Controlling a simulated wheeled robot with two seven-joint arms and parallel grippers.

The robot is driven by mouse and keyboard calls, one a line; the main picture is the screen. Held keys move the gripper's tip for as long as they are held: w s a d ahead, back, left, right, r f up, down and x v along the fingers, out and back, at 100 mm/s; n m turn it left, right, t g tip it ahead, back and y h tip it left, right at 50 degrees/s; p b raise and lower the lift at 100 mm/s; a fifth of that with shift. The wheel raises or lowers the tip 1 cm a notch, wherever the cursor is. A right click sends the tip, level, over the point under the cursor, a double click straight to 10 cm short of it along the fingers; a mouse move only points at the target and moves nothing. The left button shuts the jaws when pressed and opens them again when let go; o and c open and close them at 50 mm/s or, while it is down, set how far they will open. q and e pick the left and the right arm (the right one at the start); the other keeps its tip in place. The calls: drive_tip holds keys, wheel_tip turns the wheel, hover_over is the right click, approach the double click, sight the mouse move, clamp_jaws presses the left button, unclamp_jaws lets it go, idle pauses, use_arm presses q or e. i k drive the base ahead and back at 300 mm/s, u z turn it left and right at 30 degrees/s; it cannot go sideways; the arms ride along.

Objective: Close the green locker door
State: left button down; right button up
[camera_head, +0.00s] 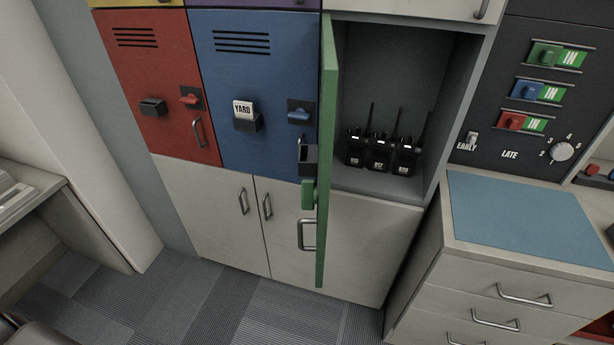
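The green locker door (328,140) stands wide open, seen nearly edge-on and swung out toward me. It carries a metal pull handle (306,235), a green latch knob (308,194) and a dark holder (308,157) on its left-facing side. The open locker (397,70) is to the right of the door. Several black radios (378,152) with antennas stand upright on its floor. Neither of my grippers is in view.
A closed blue locker (258,90) and a closed red locker (160,85) are to the left. White cupboards (225,215) are below. A counter with a blue mat (525,215) above drawers stands at right, under a dark switch panel (545,105). The carpeted floor (230,305) in front is clear.

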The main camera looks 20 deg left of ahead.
sight(313, 160)
drive_tip(key=k, duration=0.9)
drive_tip(key=u, duration=0.7)
drive_tip(key=i, duration=1.35)
drive_tip(key=z, duration=1.8)
drive_tip(key=k, duration=1.1)
drive_tip(key=u, duration=1)
